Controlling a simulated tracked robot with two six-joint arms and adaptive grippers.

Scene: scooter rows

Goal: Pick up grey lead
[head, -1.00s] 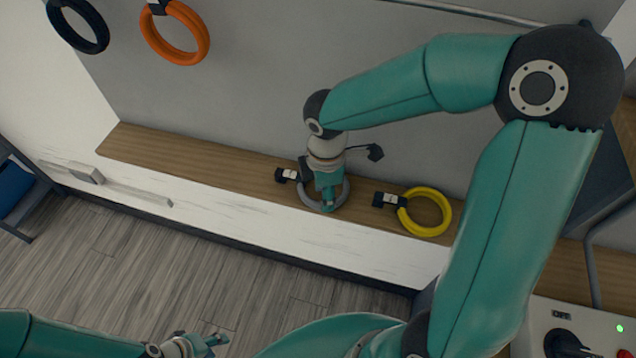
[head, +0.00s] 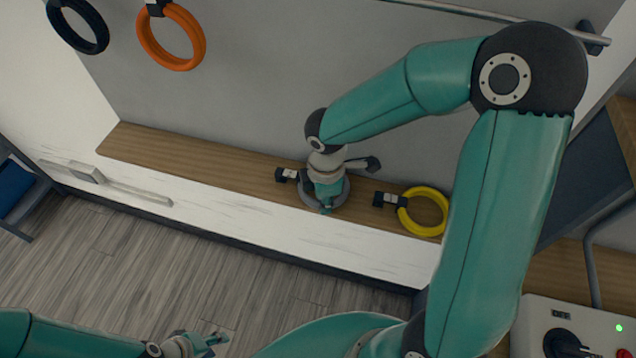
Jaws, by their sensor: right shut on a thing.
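The grey lead (head: 342,193) is a coiled ring lying on the wooden ledge, with a dark plug with a white label (head: 287,175) at its left. My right gripper (head: 326,207) points down over the coil and is shut on it. The gripper and wrist hide much of the ring. The coil still appears to be at ledge level. My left gripper (head: 207,345) is low in the picture over the floor, away from the ledge, and too small to tell open from shut.
A yellow lead (head: 443,207) with its own plug lies close on the right of the grey one. An orange lead (head: 199,43) and a dark blue lead (head: 103,33) hang on the wall. A control box (head: 585,318) stands at lower right. The ledge's left part is clear.

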